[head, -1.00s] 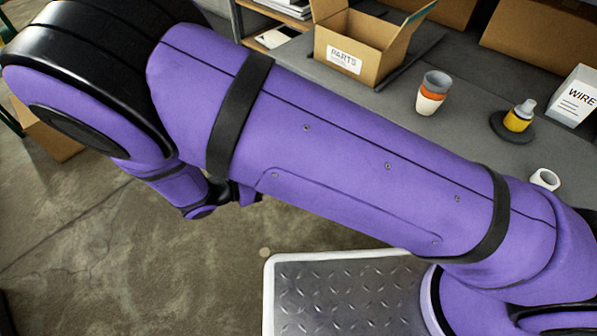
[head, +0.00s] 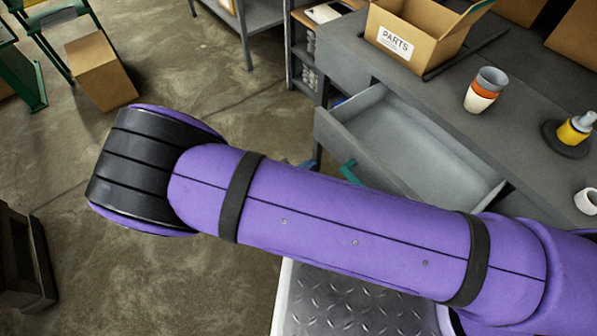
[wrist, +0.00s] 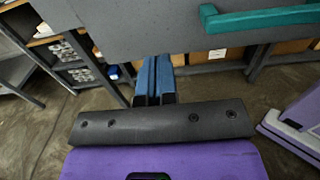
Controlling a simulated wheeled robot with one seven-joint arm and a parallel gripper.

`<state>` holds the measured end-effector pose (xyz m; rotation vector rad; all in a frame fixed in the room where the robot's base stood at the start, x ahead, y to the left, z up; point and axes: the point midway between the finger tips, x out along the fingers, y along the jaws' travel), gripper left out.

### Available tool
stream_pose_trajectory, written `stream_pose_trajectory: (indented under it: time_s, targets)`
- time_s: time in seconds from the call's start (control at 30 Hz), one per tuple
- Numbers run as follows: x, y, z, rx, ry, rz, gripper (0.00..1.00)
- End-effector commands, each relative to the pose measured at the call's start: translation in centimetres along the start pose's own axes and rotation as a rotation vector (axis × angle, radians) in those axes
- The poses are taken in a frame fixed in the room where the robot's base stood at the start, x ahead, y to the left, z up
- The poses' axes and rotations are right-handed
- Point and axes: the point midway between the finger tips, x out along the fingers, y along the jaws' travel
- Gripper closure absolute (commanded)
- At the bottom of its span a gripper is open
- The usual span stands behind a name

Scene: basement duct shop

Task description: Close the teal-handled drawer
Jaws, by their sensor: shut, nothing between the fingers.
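The drawer (head: 400,140) stands pulled out of the grey workbench, its empty inside showing in the head view. Its teal handle (head: 349,172) shows just above my forearm, which hides part of the drawer front. In the wrist view the grey drawer front (wrist: 150,28) spans the top, with the teal handle (wrist: 262,20) at the upper right. My gripper (wrist: 153,62) has blue fingers that are shut together and empty. The fingertips are at the lower edge of the drawer front, left of the handle; I cannot tell whether they touch it.
On the workbench are a PARTS box (head: 412,30), stacked cups (head: 485,90), a yellow bottle (head: 574,130) and a white roll (head: 587,201). A cardboard box (head: 100,72) sits on the floor at upper left. Open concrete floor lies left of the bench.

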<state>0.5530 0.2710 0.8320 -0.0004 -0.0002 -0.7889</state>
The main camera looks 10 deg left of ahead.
Motion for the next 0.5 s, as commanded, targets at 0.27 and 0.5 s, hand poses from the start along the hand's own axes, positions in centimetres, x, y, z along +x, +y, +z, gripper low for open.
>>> stream_pose_trajectory:
  time_s: [0.27,0.5]
  targets:
    - [5.0,0.0,0.0,-0.001,-0.001,-0.001,1.00]
    - [7.5,0.0,0.0,0.000,-0.001,-0.001,1.00]
